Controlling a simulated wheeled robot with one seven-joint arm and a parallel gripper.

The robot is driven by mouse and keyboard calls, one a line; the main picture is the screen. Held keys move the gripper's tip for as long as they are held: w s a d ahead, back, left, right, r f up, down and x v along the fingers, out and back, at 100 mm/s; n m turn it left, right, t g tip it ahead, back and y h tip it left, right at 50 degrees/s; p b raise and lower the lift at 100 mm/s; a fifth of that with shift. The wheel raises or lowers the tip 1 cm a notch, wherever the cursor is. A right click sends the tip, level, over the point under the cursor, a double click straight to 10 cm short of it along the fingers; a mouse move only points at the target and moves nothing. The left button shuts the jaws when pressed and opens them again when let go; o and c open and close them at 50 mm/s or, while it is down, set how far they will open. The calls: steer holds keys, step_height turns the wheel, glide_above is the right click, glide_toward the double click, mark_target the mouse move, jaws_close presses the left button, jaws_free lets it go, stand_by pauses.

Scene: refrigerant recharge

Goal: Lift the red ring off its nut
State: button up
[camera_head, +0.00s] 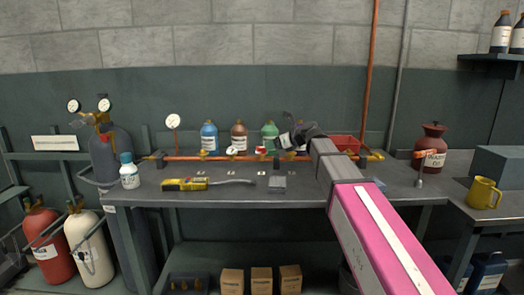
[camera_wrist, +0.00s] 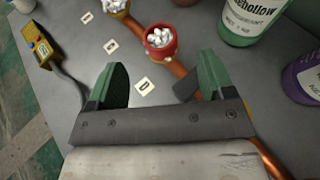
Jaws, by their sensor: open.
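The red ring (camera_wrist: 161,52) sits around a nut topped with white lumps (camera_wrist: 160,38) on the copper pipe, in the wrist view. The red ring also shows small on the bench pipe in the head view (camera_head: 261,149). My gripper (camera_wrist: 158,64) is open, its two green fingers spread wide apart and empty. The ring lies beyond the fingertips, between their lines, apart from both. In the head view my gripper (camera_head: 296,138) is over the pipe, right of the ring, and its fingers are hard to make out.
The copper pipe (camera_head: 195,158) runs along the bench (camera_head: 225,188). A yellow-ringed fitting (camera_wrist: 117,6) is left of the red ring. A green-labelled bottle (camera_wrist: 250,18) and purple bottle (camera_wrist: 304,78) stand close on the right. A yellow meter (camera_head: 184,184) lies at the front left.

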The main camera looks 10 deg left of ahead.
mark_target(261, 149)
steer(key=x, duration=0.8)
steer(key=shift+s+f, duration=0.1)
steer(key=shift+f, duration=0.1)
steer(key=c, duration=1)
